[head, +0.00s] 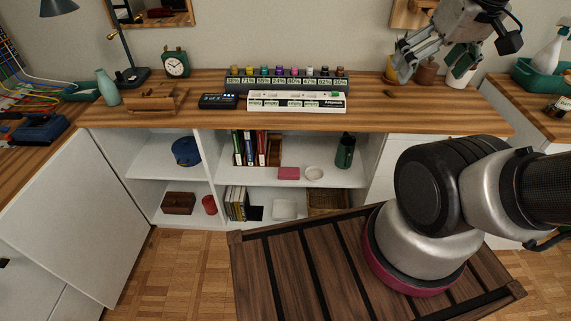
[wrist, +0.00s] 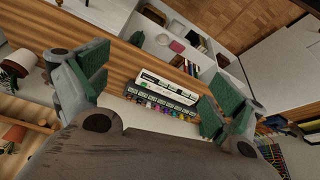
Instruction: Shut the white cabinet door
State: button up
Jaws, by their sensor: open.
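The white cabinet door (head: 82,215) stands swung open at the left of the head view, hinged near the left end of the cabinet and angled out over the floor. The white cabinet (head: 222,205) under the wooden desk top shows its open shelves. My gripper (head: 408,62) is raised above the right part of the desk, far from the door. In the wrist view its two green-padded fingers (wrist: 152,85) are spread apart with nothing between them. A pale panel at the right of the wrist view (wrist: 288,80) appears to be the door.
Shelves hold books, a blue pot (head: 186,152) and boxes. A dark slatted platform (head: 290,275) lies in front; parquet is bare between it and the door.

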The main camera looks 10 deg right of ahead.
aim_at(74, 219)
jog(key=i+j+u, duration=0.25)
jog(key=j, duration=0.35)
jog(key=i+j+u, duration=0.25)
jog(key=j, duration=0.3)
jog(key=i+j+u, duration=0.25)
jog(key=j, duration=0.25)
jog(key=i+j+u, duration=0.25)
jog(key=i+j, duration=0.15)
jog(key=i, duration=0.05)
